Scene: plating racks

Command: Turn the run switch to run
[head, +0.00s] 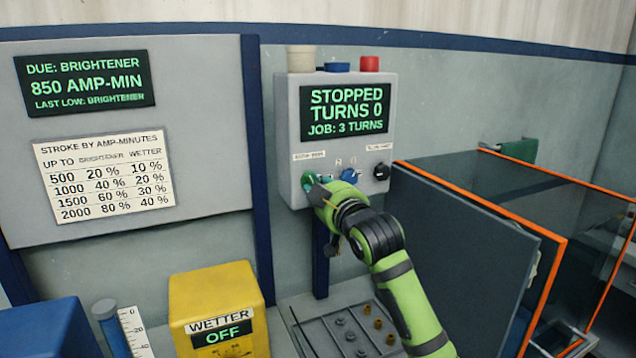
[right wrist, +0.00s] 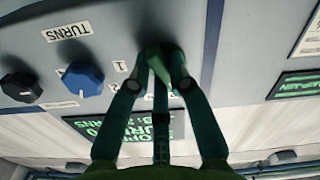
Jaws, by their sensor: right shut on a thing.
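The grey control box (head: 291,110) hangs on the wall with a lit display (head: 345,112) reading "STOPPED, TURNS 0, JOB: 3 TURNS". Under the display, at the box's lower left, is a green switch (head: 309,181) below a small label too blurred to read. My right gripper (head: 317,188) is at this switch, its fingers partly hidden by my wrist. In the right wrist view my right gripper (right wrist: 161,70) is shut on the green switch (right wrist: 157,58). Which way the switch points is hidden by the fingers. My left gripper is not in view.
A blue knob (head: 349,175) and a black knob (head: 381,171) sit just right of the switch. An open grey door panel (head: 470,250) stands close right of my arm. A yellow box (head: 215,285) marked "WETTER OFF" stands lower left.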

